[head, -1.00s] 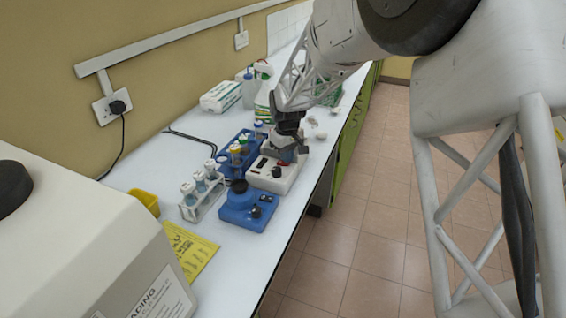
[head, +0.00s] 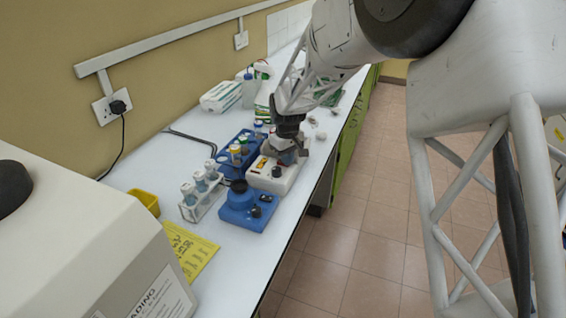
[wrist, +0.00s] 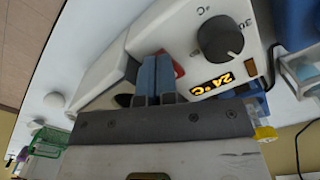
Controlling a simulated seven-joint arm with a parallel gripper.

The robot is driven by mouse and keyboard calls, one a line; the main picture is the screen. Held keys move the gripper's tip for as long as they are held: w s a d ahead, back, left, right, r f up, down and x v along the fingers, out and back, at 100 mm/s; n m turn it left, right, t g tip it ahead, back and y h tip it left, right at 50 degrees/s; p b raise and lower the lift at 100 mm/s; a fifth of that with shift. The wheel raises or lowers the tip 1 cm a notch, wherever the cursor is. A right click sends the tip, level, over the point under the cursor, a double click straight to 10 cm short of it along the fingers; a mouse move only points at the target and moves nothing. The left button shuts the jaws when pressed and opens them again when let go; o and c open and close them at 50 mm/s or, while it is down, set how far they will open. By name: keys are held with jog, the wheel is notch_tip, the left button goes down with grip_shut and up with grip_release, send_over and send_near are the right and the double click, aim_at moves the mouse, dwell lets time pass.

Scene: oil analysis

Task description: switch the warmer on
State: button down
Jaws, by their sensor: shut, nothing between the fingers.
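The warmer (head: 285,185) is a white box on the bench. In the wrist view, the warmer (wrist: 188,28) shows a black dial (wrist: 220,38), a lit orange display (wrist: 225,82) reading 24 °C, and a red switch (wrist: 178,69). My gripper (head: 287,157) is over the far end of the warmer in the head view. In the wrist view, my gripper (wrist: 156,58) is shut and empty, its blue-grey fingertips right beside the red switch and partly covering it. I cannot tell whether they touch it.
A blue device (head: 248,208) with a black top stands in front of the warmer. A white rack of tubes (head: 203,193) and a blue rack (head: 228,165) stand to its left. Bottles and a green basket (head: 333,98) are farther back. The bench edge is close on the right.

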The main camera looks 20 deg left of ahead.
jog(key=shift+r, duration=3.45)
jog(key=shift+d, duration=0.1)
